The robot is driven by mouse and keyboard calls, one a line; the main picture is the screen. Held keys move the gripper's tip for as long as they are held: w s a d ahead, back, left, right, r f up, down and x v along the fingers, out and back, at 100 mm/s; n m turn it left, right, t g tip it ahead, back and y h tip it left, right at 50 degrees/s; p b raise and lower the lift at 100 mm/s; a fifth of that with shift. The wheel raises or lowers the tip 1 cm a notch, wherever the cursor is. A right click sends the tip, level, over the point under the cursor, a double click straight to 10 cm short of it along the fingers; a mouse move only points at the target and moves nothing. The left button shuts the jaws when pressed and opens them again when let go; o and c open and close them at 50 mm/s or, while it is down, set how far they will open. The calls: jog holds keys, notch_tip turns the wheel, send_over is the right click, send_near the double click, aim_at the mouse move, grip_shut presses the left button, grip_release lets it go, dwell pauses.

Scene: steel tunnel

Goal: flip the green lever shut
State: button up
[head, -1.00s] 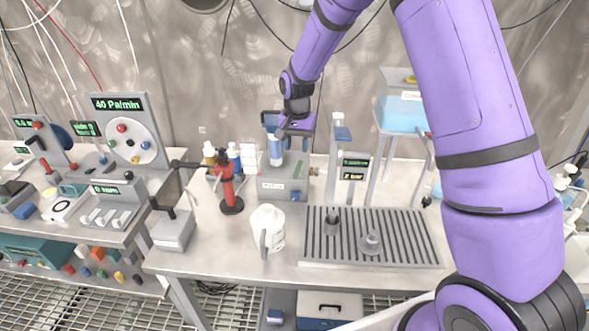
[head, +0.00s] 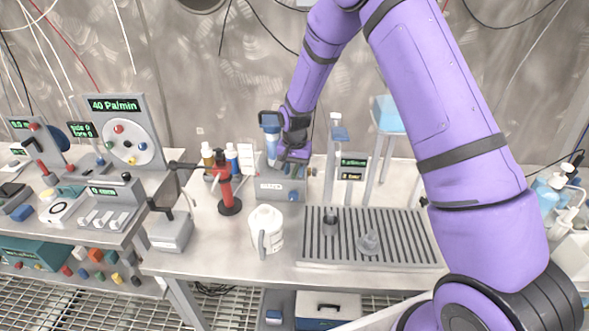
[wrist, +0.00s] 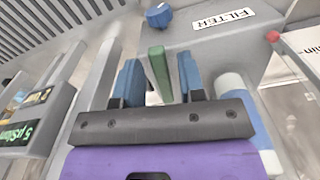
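The green lever (wrist: 160,76) is in the wrist view, standing between the two blue fingers of my gripper (wrist: 158,62). A gap shows on both sides of it, so the gripper is open around it without a grip. The lever is near a grey box labelled FILTER (wrist: 204,36), which has a blue knob (wrist: 158,15). In the head view my gripper (head: 290,160) is low over the back of the filter box (head: 270,189); the lever cannot be made out there.
A blue-and-white cylinder (head: 270,143) stands close beside my gripper and also shows in the wrist view (wrist: 246,115). A red clamp stand (head: 227,190) and a white jug (head: 266,229) are to the left and front. A slotted tray (head: 398,245) lies right.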

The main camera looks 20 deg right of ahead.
grip_shut()
jog(key=shift+w+a+m, duration=0.3)
jog(key=shift+w+m, duration=0.05)
jog(key=shift+m, duration=0.6)
jog(key=shift+w+a+m, duration=0.3)
jog(key=shift+a+m, duration=0.05)
jog(key=shift+m, duration=0.65)
jog(key=shift+w+a+m, duration=0.3)
jog(key=shift+w+m, duration=0.05)
jog(key=shift+m, duration=0.6)
jog(key=shift+o, duration=1.1)
grip_release()
